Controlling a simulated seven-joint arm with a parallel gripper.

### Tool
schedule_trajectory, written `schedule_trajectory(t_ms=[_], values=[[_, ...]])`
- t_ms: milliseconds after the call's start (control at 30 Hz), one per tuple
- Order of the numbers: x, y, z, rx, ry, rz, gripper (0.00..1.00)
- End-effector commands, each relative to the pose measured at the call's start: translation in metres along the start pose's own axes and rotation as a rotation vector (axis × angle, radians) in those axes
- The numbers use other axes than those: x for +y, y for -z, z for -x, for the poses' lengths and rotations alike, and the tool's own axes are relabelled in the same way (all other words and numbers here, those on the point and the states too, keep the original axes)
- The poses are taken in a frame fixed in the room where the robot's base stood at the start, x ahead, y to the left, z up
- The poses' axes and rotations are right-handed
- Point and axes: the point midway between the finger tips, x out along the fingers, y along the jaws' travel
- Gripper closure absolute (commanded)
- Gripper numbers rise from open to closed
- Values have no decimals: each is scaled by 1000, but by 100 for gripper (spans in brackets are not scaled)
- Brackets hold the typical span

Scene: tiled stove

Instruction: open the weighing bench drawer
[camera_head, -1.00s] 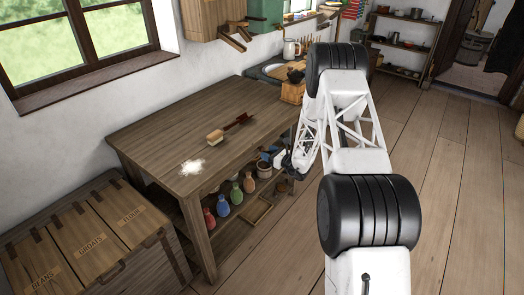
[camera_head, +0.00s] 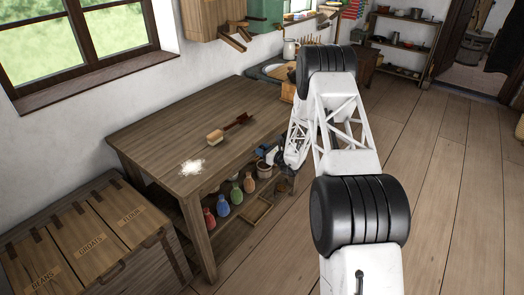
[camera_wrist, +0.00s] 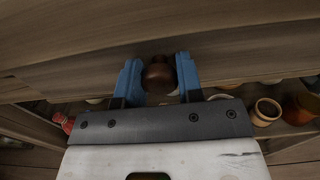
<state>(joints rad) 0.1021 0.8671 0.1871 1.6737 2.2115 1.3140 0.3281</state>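The weighing bench (camera_head: 150,140) stands against the wall below the window in the head view. Its drawer front (camera_wrist: 90,70) fills the upper part of the wrist view and looks flush with the bench. A round dark brown knob (camera_wrist: 159,76) sits on it. The two blue fingers of my gripper (camera_wrist: 160,72) stand on either side of the knob, with little or no gap. I cannot tell whether they press on it. In the head view my gripper (camera_head: 270,152) is at the bench's front edge, and my arm partly hides that end.
A brush (camera_head: 230,128) and a patch of white powder (camera_head: 192,167) lie on the bench top. Coloured bottles (camera_head: 223,205) and an open wooden tray (camera_head: 257,210) are on the shelf below. A labelled chest (camera_head: 90,240) stands front left. The floor to the right is clear.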

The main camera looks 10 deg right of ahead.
Motion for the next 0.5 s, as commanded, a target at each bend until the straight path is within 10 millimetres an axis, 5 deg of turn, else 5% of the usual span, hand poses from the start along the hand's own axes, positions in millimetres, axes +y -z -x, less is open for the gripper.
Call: schedule_trajectory(t_ms=[167,500], values=[[0,0,0,0,0,0,100],[0,0,9,0,-1,0,100]])
